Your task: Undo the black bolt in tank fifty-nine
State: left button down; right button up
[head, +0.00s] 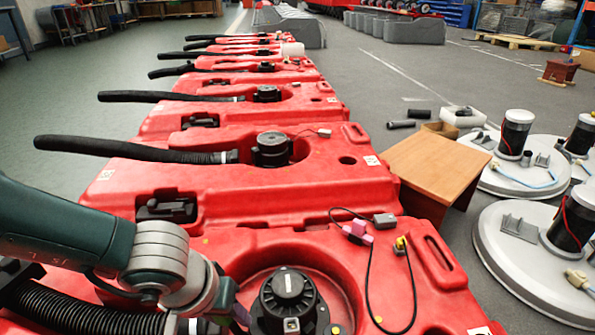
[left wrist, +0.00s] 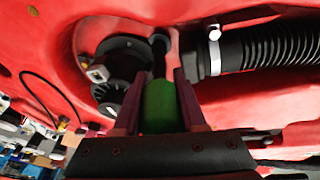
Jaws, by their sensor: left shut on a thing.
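The nearest red tank (head: 230,245) fills the bottom of the head view; I cannot read a number on it. A black motor (head: 288,300) sits in its round recess and also shows in the left wrist view (left wrist: 120,75). My left gripper (left wrist: 158,82) is shut on a green tool (left wrist: 160,108) between its two dark reddish fingers. A dark shaft runs from the tool to a dark round piece (left wrist: 160,44) in the recess beside the motor. I cannot tell whether this is the bolt or the tool's end. My right gripper is not in view.
A black ribbed hose (head: 85,310) with a white clamp (left wrist: 214,55) runs beside the recess. A thin black cable with a pink connector (head: 357,232) lies on the tank. More red tanks stand in a row behind. A wooden box (head: 430,160) and grey round discs (head: 530,265) are at right.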

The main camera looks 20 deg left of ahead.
pick_arm(q)
jog(key=shift+r+n, duration=0.1)
jog(key=shift+n, duration=0.9)
jog(key=shift+m, duration=0.7)
jog(key=shift+r, duration=0.25)
notch_tip(320, 180, up, 4)
jog(key=p, duration=0.4)
jog(key=shift+r, duration=0.2)
jog(key=shift+p, duration=0.3)
